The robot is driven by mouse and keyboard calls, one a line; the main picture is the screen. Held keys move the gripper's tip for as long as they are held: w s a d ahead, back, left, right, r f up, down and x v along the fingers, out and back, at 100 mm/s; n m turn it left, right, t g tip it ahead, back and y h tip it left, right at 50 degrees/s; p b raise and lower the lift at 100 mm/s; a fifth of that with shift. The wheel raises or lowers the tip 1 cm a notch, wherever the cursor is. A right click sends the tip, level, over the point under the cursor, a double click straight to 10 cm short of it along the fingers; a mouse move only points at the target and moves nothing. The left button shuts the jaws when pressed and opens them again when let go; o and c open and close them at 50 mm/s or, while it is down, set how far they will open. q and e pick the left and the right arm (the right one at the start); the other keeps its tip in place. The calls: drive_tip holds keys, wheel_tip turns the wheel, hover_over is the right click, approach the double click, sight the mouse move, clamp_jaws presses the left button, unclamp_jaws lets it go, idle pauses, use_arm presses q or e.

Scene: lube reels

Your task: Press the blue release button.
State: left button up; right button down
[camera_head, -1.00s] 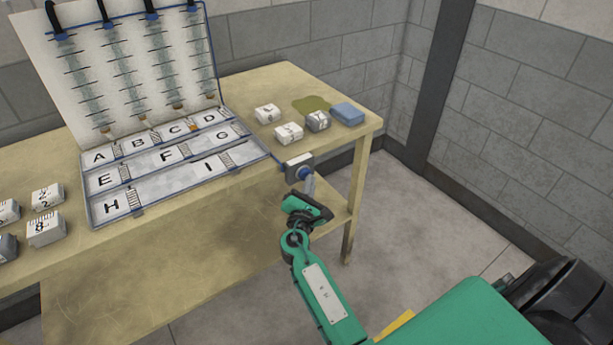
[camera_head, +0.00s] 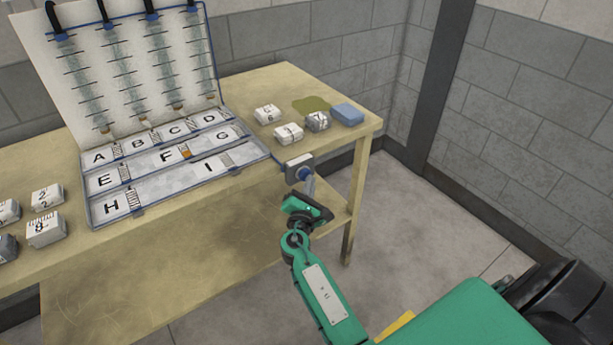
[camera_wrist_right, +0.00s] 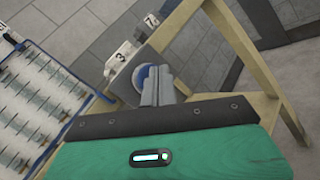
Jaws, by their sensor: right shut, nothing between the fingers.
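The blue release button (camera_head: 304,173) sits on a small grey box (camera_head: 297,161) at the table's front edge, right of the lettered tray. My right gripper (camera_head: 309,180) is shut and empty, with its fingertips at the button. In the right wrist view the blue button (camera_wrist_right: 144,77) shows on its grey plate (camera_wrist_right: 124,82), partly hidden behind the shut fingers (camera_wrist_right: 158,72). I cannot tell whether the fingertips touch the button or how far it is pressed. My left gripper is not in view.
The tray (camera_head: 180,190) with lettered compartments and an upright panel (camera_head: 125,70) stands on the wooden table (camera_head: 195,230). An orange piece (camera_head: 186,153) is beside F. Numbered white blocks (camera_head: 289,133) and a blue block (camera_head: 347,114) lie right; more blocks (camera_head: 46,229) lie left.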

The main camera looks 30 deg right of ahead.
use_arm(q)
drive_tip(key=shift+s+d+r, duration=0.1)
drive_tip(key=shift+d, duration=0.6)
use_arm(e)
drive_tip(key=shift+s, duration=0.6)
use_arm(q)
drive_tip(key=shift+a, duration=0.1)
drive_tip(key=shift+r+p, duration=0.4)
drive_tip(key=shift+p, duration=0.05)
use_arm(e)
drive_tip(key=shift+s+d, duration=0.15)
drive_tip(key=shift+s, duration=1.1)
drive_tip(key=shift+s+d, duration=0.1)
drive_tip(key=shift+s, duration=1.15)
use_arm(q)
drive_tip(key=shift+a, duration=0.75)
